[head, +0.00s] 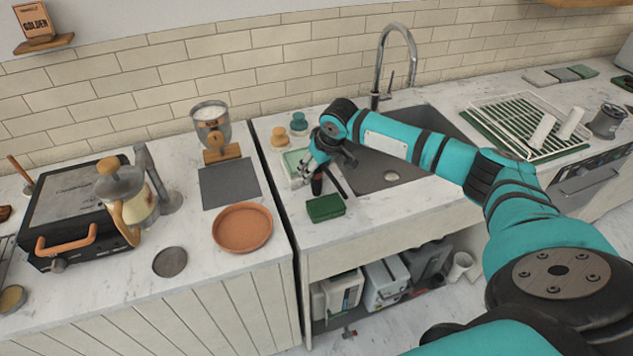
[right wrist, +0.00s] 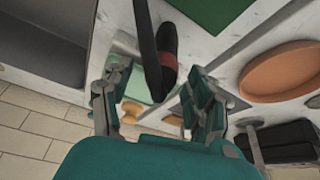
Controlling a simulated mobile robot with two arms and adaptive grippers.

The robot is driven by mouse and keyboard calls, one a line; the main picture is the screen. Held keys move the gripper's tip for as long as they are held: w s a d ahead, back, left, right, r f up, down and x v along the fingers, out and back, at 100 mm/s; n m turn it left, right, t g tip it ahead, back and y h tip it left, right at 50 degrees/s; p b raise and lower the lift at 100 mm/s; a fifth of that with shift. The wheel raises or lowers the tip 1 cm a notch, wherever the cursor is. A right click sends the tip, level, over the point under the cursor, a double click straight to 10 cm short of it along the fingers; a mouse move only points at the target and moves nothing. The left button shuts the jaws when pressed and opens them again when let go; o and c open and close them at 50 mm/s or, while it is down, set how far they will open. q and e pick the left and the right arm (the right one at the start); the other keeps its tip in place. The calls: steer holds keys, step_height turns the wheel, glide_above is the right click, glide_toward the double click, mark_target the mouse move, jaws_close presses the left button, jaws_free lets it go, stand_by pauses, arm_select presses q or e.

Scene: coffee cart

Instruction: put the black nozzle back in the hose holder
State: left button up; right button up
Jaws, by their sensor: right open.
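The black nozzle (head: 317,185) with a reddish band is at the left edge of the sink, partly hidden by my right gripper (head: 325,150). In the right wrist view the black nozzle (right wrist: 169,45) lies beyond the fingertips, roughly in line with the gap between them. A dark strip, perhaps its hose, runs beside it. My right gripper (right wrist: 155,102) is open, with one finger on each side of the gap and nothing clasped. I cannot make out the hose holder in either view. My left gripper is out of view.
A dark green block (head: 325,207) sits in front of the nozzle. A pale green tray (head: 293,162) and wooden-topped brushes (head: 279,138) are close behind. The sink (head: 398,172) and tall faucet (head: 398,50) are to the right. An orange dish (head: 242,227) is to the left.

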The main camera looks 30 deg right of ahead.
jaws_close()
steer(key=shift+r, duration=0.1)
stand_by(0.5)
